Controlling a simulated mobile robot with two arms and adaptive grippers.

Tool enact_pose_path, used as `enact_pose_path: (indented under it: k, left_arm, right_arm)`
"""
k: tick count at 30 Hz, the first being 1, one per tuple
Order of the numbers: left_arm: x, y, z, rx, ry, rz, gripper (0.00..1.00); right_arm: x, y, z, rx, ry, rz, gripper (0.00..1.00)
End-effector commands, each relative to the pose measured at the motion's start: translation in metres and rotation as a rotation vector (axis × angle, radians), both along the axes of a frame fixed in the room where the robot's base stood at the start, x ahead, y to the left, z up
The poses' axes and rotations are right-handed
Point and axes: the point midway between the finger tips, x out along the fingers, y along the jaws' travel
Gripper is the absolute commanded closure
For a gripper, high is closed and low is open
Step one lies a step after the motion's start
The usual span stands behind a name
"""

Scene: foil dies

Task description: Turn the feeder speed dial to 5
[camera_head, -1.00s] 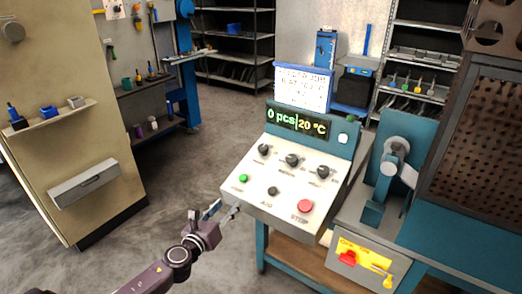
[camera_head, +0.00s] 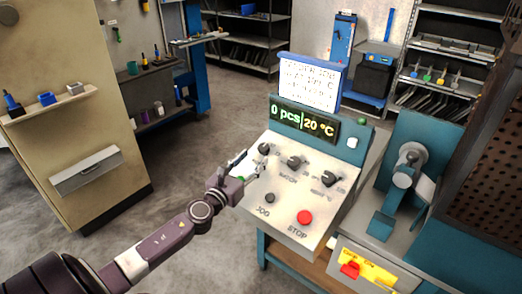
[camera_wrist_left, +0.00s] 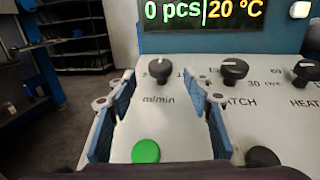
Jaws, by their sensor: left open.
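The control panel (camera_head: 250,208) has three black dials in a row. The left dial (camera_wrist_left: 160,69), marked m/min, has its white mark pointing roughly up; its scale numbers are too small to read surely. It also shows in the head view (camera_head: 264,149), close to the fingers. My left gripper (camera_head: 254,163) is open over the panel's left side. In the left wrist view its two blue-padded fingers (camera_wrist_left: 164,88) stand apart, with the left dial just beyond and between their tips. They look apart from the dial. My right gripper is not in view.
The middle dial (camera_wrist_left: 234,71) and right dial (camera_wrist_left: 306,72) stand to the right. A green button (camera_wrist_left: 146,151) lies below the left dial. A red STOP button (camera_head: 305,217) and black JOG button (camera_head: 270,198) are lower. The display (camera_head: 304,121) reads 0 pcs and 20 °C.

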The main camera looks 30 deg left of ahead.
Motion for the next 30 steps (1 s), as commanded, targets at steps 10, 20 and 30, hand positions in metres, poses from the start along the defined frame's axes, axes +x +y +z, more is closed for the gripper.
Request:
enact_pose_path:
  k: [10,20,30]
  left_arm:
    - [0.043,0.004,0.001,-0.001,-0.001,0.001,0.54]
    - [0.051,0.004,0.000,-0.001,0.000,0.000,0.54]
    - [0.050,0.004,0.000,-0.001,0.000,0.000,0.79]
  right_arm:
    - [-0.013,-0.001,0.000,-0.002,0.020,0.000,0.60]
    - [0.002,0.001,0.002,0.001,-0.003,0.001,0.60]
    - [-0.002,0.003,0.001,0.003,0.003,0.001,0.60]
